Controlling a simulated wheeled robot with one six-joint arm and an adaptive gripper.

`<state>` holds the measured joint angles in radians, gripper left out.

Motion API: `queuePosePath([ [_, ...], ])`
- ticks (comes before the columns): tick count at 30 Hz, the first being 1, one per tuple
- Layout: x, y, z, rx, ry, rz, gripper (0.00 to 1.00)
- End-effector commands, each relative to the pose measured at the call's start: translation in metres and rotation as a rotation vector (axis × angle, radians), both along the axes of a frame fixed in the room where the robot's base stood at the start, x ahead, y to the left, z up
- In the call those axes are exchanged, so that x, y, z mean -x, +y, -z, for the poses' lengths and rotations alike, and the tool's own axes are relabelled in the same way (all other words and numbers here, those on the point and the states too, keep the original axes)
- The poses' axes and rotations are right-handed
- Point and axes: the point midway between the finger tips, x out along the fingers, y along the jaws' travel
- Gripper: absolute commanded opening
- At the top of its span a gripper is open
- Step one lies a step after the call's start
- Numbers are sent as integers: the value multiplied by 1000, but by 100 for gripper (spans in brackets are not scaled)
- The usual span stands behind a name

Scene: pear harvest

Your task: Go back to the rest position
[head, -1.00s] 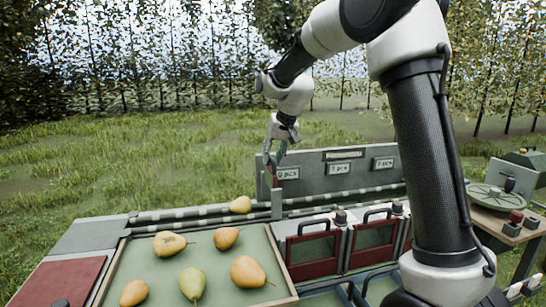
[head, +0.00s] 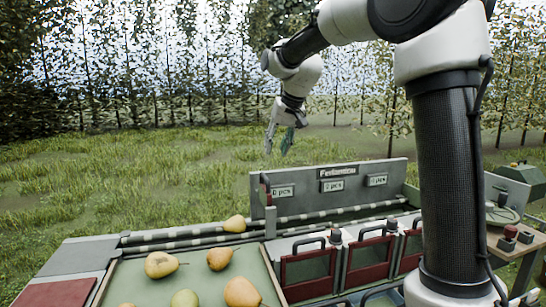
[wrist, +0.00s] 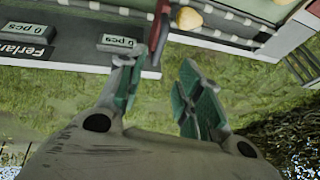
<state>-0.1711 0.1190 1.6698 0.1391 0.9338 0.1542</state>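My gripper (head: 278,150) hangs in the air above and behind the left part of the grey sign panel (head: 347,178) in the head view. Its green-padded fingers point down and are apart, with nothing between them. In the wrist view the spread fingers of my gripper (wrist: 158,92) show over grass, with the panel beyond. A yellow pear (head: 234,224) lies on the roller conveyor (head: 175,238), and it also shows in the wrist view (wrist: 189,18). No pear is in my gripper.
A green tray (head: 132,277) with several pears stands at the front left. Red-fronted bins (head: 308,270) with handles line the middle. A red lever (head: 266,189) stands at the panel's left end. A side table (head: 515,242) is at the right. Open air lies over the grass.

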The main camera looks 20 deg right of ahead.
Motion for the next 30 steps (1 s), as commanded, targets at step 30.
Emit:
queuePosePath([
  [30,280,-97,81,183,160,-88,35],
])
